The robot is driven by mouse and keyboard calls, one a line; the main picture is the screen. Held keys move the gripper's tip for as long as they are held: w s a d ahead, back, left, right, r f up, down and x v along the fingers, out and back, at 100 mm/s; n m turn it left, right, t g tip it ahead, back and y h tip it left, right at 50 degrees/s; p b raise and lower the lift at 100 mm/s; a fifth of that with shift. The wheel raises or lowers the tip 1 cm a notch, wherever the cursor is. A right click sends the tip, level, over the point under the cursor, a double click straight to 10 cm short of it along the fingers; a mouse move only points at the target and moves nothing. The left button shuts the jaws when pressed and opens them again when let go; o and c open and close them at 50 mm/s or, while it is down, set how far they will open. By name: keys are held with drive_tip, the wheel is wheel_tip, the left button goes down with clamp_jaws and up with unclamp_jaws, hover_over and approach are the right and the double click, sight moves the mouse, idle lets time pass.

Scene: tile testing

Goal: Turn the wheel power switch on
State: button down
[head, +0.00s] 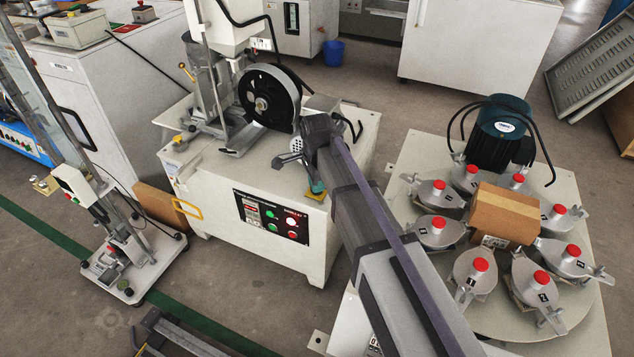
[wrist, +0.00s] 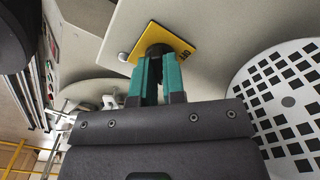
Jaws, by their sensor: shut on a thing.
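The wheel power switch is a black rotary knob on a yellow plate (wrist: 180,46), set on the pale top of the machine. Small lettering shows on the plate in the wrist view. In the head view the yellow plate (head: 316,195) is at the machine's front right corner, partly covered by my gripper. My gripper (wrist: 158,60) has its teal fingers shut on the black knob, one on each side. The fingers hide much of the knob, so I cannot tell which way it is turned. The abrasion wheel (head: 266,99) stands behind, to the left.
A control panel (head: 271,218) with lit display and buttons is on the machine's front. A round table with red-knobbed clamps (head: 475,282) and a cardboard box (head: 505,213) stands to the right.

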idle(0.4)
drive_tip(key=c, duration=1.2)
unclamp_jaws()
wheel_tip(320, 180, up, 11)
drive_tip(key=p, duration=1)
drive_tip(key=shift+f+p, duration=0.15)
drive_tip(key=shift+p, duration=0.25)
